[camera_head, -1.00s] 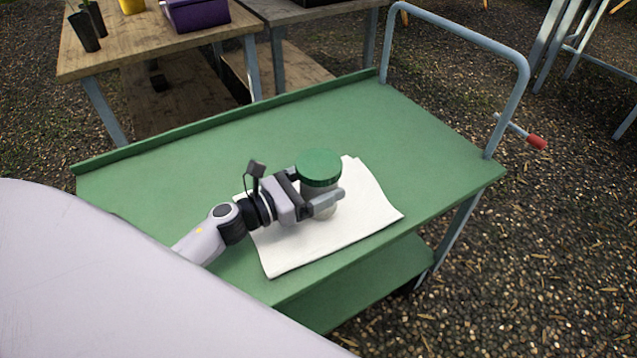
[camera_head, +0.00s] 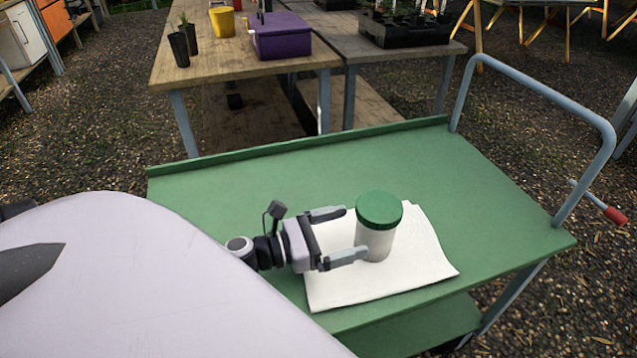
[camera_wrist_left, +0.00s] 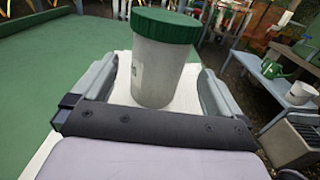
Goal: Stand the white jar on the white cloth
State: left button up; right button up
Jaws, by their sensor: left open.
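The white jar (camera_head: 375,242) with a green lid stands upright on the white cloth (camera_head: 426,262), which lies on the green cart top. The jar also shows in the left wrist view (camera_wrist_left: 158,70), just ahead of and between the finger lines. My left gripper (camera_head: 342,236) is open and apart from the jar, to its left in the head view. The near finger overlaps the jar's lower left edge in that view. The cloth (camera_wrist_left: 187,92) shows around the jar's base in the left wrist view. My right gripper is not in view.
The green cart (camera_head: 255,175) has a raised back lip and a blue-grey handle (camera_head: 545,95) on the right. Its top is clear behind the cloth. Wooden tables behind hold a purple box (camera_head: 282,40), a yellow pot (camera_head: 222,22) and a black seedling tray (camera_head: 405,30).

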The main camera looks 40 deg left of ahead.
pick_arm(q)
jog(key=v, duration=0.3)
jog(key=shift+s+a, duration=0.2)
jog(key=shift+s, duration=0.15)
jog(key=shift+s+a, duration=0.25)
jog(key=shift+s, duration=0.2)
